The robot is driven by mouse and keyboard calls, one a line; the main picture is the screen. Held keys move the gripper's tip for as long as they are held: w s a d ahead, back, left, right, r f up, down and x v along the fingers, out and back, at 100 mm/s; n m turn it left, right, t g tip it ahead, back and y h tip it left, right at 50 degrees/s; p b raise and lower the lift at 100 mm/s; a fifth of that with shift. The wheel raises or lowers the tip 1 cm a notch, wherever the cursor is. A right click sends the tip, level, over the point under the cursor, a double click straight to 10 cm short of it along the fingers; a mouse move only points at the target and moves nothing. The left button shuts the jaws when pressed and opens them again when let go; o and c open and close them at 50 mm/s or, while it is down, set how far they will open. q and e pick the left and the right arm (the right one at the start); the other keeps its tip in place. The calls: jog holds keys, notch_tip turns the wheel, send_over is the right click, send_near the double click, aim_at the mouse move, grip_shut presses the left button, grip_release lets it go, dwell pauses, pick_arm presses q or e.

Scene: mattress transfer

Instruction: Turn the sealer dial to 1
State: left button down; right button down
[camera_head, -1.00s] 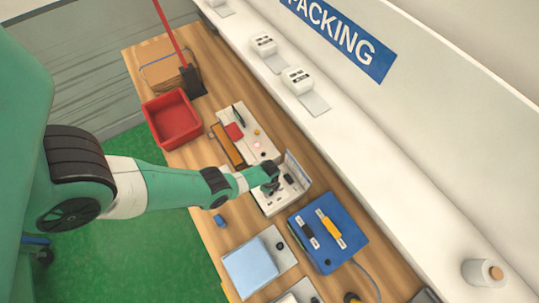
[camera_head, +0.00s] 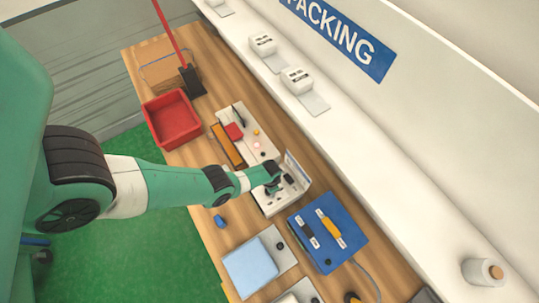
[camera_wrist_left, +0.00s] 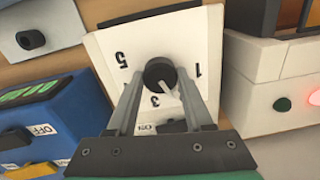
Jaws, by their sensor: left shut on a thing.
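The sealer (camera_head: 283,205) is a white box with a raised panel, in the middle of the bench in the head view. In the left wrist view its white face (camera_wrist_left: 112,45) carries the numbers 5, 3 and 1 around a round black dial (camera_wrist_left: 158,72). The dial's pale pointer line slants down and right, between the 3 and the 1. My left gripper (camera_wrist_left: 160,80) is shut on the dial, one finger on each side. In the head view my left gripper (camera_head: 272,183) is over the sealer and its fingertips are hard to make out. My right gripper is not in view.
A blue unit (camera_head: 345,243) with switches stands right beside the sealer. A white panel (camera_head: 262,150) with several small parts lies on the other side.

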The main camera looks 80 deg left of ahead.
pick_arm(q)
jog(key=n, duration=1.1)
jog(key=shift+a+n, duration=0.1)
jog(key=shift+n, duration=0.2)
dwell(0.4)
jog(key=shift+c, duration=1.6)
grip_release()
jog(key=shift+o, duration=0.2)
jog(key=shift+r, duration=0.1)
